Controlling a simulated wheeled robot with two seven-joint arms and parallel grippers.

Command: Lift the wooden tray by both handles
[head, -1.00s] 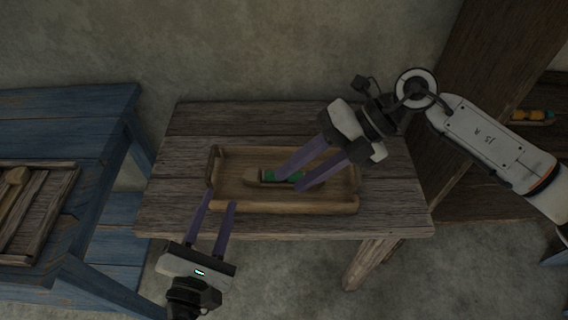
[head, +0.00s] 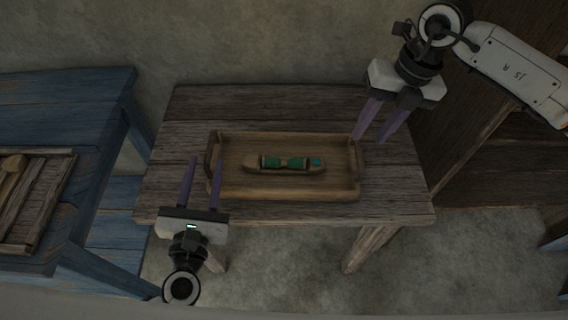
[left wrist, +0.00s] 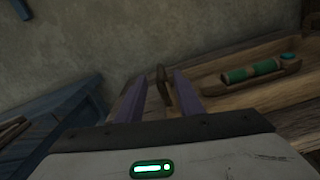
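The wooden tray (head: 300,195) sits on the brown wooden table, with a raised handle at its left end (head: 212,157) and one at its right end. A wooden shuttle with green thread (head: 285,163) lies inside it. My left gripper (head: 202,172) is open at the tray's left end, its fingers apart with the left handle between them. In the left wrist view the handle (left wrist: 162,84) shows between the two purple fingers; no contact is visible. My right gripper (head: 370,138) is open, its fingertips near the right handle; whether they straddle it I cannot tell.
The brown table (head: 270,110) has bare boards behind and right of the tray. A blue bench (head: 60,110) at the left holds another wooden tray (head: 40,215). A dark wooden upright (head: 470,110) stands at the right, close to my right arm.

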